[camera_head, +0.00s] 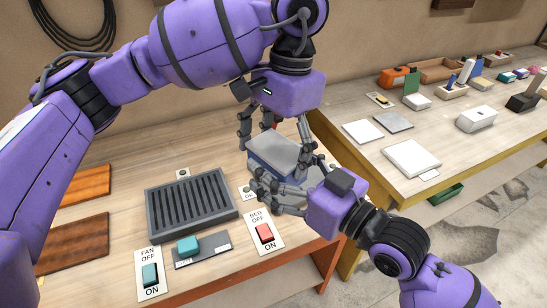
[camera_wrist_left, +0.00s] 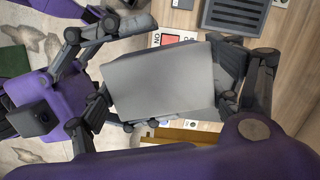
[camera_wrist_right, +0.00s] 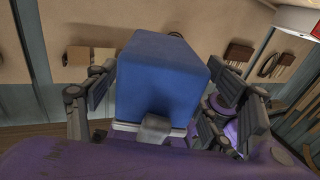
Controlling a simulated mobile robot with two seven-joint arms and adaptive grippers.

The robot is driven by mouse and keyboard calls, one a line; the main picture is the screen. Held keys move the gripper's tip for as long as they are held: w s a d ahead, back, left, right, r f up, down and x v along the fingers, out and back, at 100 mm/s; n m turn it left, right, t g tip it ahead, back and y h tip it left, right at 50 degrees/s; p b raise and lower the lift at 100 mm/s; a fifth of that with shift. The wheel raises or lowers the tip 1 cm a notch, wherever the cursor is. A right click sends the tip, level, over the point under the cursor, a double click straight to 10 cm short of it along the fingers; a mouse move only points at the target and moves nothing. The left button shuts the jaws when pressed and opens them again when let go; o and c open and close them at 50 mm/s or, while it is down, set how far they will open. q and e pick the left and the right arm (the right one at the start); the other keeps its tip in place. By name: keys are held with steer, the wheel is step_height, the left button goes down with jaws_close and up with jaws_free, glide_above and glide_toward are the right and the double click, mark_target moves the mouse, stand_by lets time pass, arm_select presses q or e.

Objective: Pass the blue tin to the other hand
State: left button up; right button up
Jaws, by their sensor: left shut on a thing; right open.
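The blue tin (camera_head: 274,158) with a grey lid is held above the wooden bench in the head view. My left gripper (camera_head: 275,136) comes down from above and is shut on the tin. In the left wrist view the tin's grey lid (camera_wrist_left: 162,80) lies between the left fingers. My right gripper (camera_head: 277,180) reaches in from the lower right and is open, its fingers close around the tin. In the right wrist view the tin's blue side (camera_wrist_right: 163,75) stands between the right fingers (camera_wrist_right: 165,100). Whether those fingers touch it I cannot tell.
Below are a black slotted grille (camera_head: 191,202), a teal fan switch (camera_head: 150,275), a red bed switch (camera_head: 265,233) and a teal block (camera_head: 188,245). A second table (camera_head: 430,183) at the right holds pale slabs and small items. A gap separates the tables.

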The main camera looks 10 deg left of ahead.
steer(key=shift+x, duration=0.95)
arm_select(q)
steer(key=shift+r, duration=0.1)
arm_select(e)
steer(key=c, duration=1.4)
arm_select(q)
steer(key=o, duration=1.3)
steer(key=shift+d, duration=0.1)
arm_select(e)
steer(key=shift+s+a+r, duration=0.1)
steer(key=shift+c, duration=0.9)
arm_select(q)
steer(key=shift+o, duration=0.8)
